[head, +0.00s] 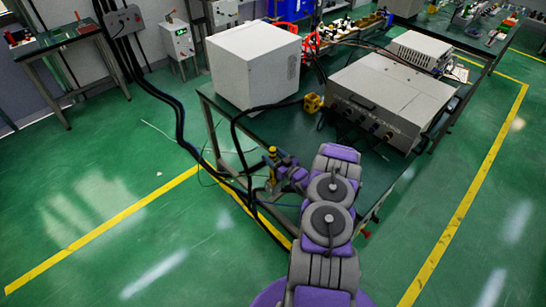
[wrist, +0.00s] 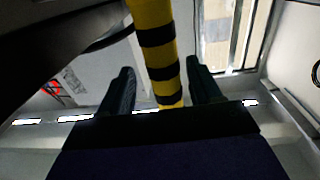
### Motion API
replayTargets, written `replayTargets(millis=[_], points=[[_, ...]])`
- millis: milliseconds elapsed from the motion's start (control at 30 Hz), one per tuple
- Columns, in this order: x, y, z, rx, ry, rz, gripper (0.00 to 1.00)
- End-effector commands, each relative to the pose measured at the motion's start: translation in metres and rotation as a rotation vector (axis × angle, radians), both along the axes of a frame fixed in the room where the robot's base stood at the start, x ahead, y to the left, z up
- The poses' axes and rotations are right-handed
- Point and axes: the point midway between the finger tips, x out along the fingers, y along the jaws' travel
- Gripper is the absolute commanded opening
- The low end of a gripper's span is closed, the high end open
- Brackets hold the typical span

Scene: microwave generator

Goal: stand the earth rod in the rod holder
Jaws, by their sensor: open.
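The earth rod is a yellow rod with black bands (wrist: 156,40), standing between the two dark fingers of my gripper (wrist: 162,84) in the wrist view. The fingers are open, with a gap visible between the rod and the right finger. In the head view, my gripper (head: 279,173) is at the left edge of the green table, and a short yellow part of the rod (head: 272,154) shows beside it. The rod's lower end is hidden. I cannot pick out the rod holder with certainty.
A white box (head: 252,64) and a grey metal unit (head: 387,103) stand on the green table (head: 222,103). A small yellow object (head: 313,103) sits between them. Black cables (head: 180,122) run down to the floor at the left. The green floor at the left (head: 110,190) is clear.

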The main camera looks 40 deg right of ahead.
Motion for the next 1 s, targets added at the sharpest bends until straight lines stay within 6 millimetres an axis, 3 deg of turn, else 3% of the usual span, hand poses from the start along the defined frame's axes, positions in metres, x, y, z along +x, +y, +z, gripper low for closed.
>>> replayTargets(millis=[267, 800, 1000], points=[[-0.014, 0.000, 0.002, -0.003, 0.001, -0.002, 0.63], [-0.129, -0.009, -0.001, 0.003, 0.002, -0.006, 0.63], [-0.159, -0.008, -0.001, 0.002, 0.002, -0.003, 0.63]])
